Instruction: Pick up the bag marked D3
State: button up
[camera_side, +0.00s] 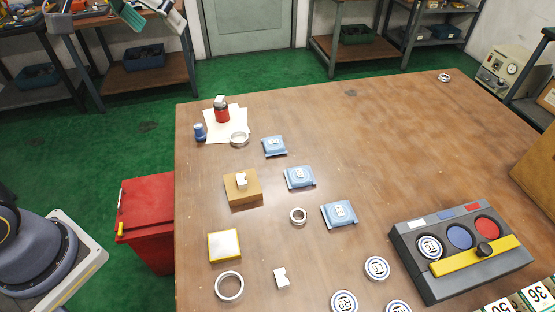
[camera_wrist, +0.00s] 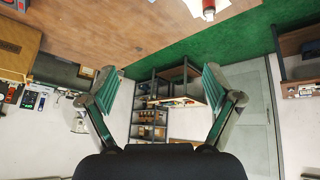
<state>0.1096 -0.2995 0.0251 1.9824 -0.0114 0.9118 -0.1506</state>
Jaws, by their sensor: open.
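Three blue bags with small white labels lie in a slanting row on the wooden table in the side view: a far one (camera_side: 274,146), a middle one (camera_side: 299,177) and a near one (camera_side: 339,214). Their label marks are too small to read, so I cannot tell which is D3. My gripper (camera_wrist: 160,88) is open and empty in the wrist view, its two green-padded fingers wide apart. Part of it shows at the top edge of the side view, high and away from the bags. No bag shows in the wrist view.
A ring (camera_side: 298,216) lies close to the near bag. A dark case (camera_side: 430,290) stands right.

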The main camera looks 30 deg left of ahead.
jog(key=w+d+f+g, duration=0.1)
jog(key=w+d+f, duration=0.3)
jog(key=w, duration=0.5)
jog(key=m+g, duration=0.3)
jog(key=g, duration=0.1)
send_over(300, 174)
jog(key=s, duration=0.1)
jog(key=shift+y, duration=0.3)
notch_tip(300, 174, down, 33)
jog(key=shift+d, duration=0.15)
jog(key=f, duration=0.3)
jog(key=w+f, duration=0.1)
jog(key=f, duration=0.1)
jog(key=shift+a+f, duration=0.25)
jog(key=shift+f, duration=0.05)
